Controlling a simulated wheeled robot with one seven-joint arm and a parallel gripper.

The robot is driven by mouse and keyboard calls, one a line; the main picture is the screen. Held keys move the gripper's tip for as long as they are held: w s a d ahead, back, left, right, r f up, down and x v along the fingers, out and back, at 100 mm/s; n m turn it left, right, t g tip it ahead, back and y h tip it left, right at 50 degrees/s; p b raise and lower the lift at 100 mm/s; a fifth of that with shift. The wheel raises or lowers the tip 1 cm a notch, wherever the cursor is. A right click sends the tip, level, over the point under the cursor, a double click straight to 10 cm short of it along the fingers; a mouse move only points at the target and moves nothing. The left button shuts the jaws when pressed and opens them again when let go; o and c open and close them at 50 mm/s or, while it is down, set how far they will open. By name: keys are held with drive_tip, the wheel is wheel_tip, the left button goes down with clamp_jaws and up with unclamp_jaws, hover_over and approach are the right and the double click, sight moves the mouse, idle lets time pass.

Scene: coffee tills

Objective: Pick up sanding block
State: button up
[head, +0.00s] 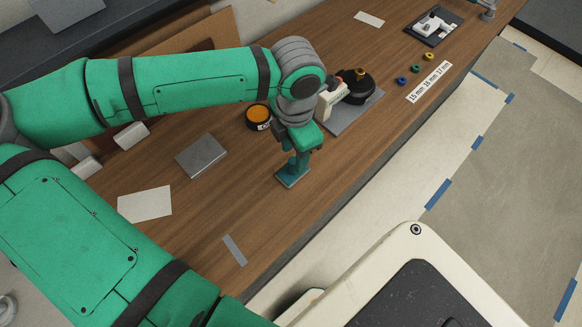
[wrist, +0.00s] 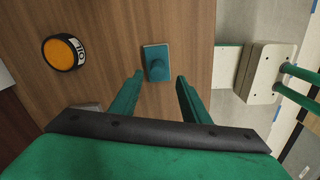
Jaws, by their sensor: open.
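The block lies ahead of the gap between the fingertips. Nothing is held, and I see no contact with the block.
A round tin (head: 258,116) with an orange top stands left of my gripper. A grey flat block (head: 201,156) and a pale sheet (head: 145,204) lie further left. A black device on a grey plate (head: 350,117) stands behind right. Bench (head: 264,205) in front is mostly clear.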

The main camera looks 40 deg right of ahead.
sight(293, 161)
drive_tip(key=shift+s+d+f, duration=0.1)
drive_tip(key=shift+f, duration=0.4)
drive_tip(key=f, duration=0.4)
drive_tip(key=shift+w+f, duration=0.4)
clamp_jaws()
